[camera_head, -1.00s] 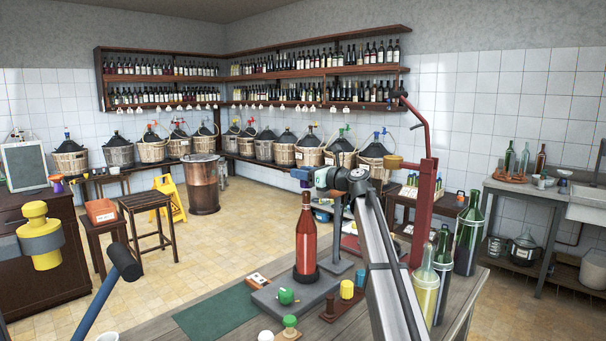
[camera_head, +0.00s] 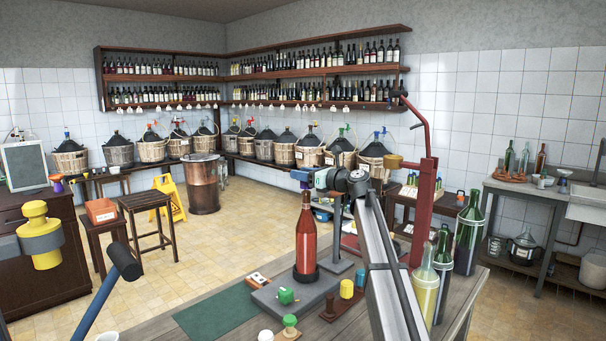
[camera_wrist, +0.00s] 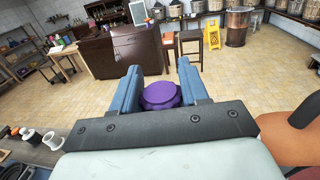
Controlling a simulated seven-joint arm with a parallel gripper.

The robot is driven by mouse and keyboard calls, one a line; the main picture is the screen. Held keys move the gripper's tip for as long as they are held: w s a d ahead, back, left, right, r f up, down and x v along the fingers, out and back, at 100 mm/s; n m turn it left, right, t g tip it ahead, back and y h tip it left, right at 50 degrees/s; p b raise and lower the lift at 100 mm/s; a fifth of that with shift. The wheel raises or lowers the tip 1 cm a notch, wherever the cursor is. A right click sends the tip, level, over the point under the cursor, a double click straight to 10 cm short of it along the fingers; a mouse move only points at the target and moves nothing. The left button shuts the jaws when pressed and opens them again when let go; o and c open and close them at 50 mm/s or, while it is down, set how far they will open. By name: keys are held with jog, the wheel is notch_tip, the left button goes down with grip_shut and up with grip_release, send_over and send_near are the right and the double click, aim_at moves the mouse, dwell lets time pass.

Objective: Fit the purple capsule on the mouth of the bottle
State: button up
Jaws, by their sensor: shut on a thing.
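The red bottle (camera_head: 306,240) stands upright on the dark grey base of a bench stand in the head view, its neck pointing up. My gripper (camera_wrist: 160,85) is shut on the purple capsule (camera_wrist: 161,97), which sits between the two blue fingers in the wrist view. In the head view my gripper (camera_head: 301,176) is small and close to the bottle's mouth, at its upper left. I cannot tell whether capsule and mouth touch. A large orange-brown rounded shape fills the right edge of the wrist view; I cannot tell what it is.
A red post (camera_head: 424,210) rises right of my arm. Several filled bottles, one yellowish (camera_head: 426,292), stand at the bench's right. Open floor lies beyond.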

jog(key=shift+f, duration=2.7)
dwell(0.6)
jog(key=o, duration=1.1)
jog(key=v, duration=1.3)
jog(key=shift+s+d, duration=0.25)
jog(key=shift+d, duration=0.05)
